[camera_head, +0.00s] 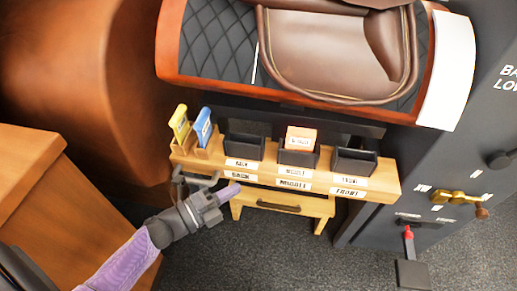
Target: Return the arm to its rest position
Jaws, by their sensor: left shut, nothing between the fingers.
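My left gripper (232,191) reaches in from the lower left on its purple and dark grey arm. Its fingers are shut with nothing between them. The fingertips are in front of the left part of a small wooden bench (382,187), close to its front edge; I cannot tell if they touch it. My right gripper does not show in this view.
The bench bears a yellow piece (179,123), a blue piece (203,127) and three dark bins; the middle bin (297,158) holds an orange piece (300,139). A dark cabinet (440,150) stands right. Carpet (275,255) is clear in front.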

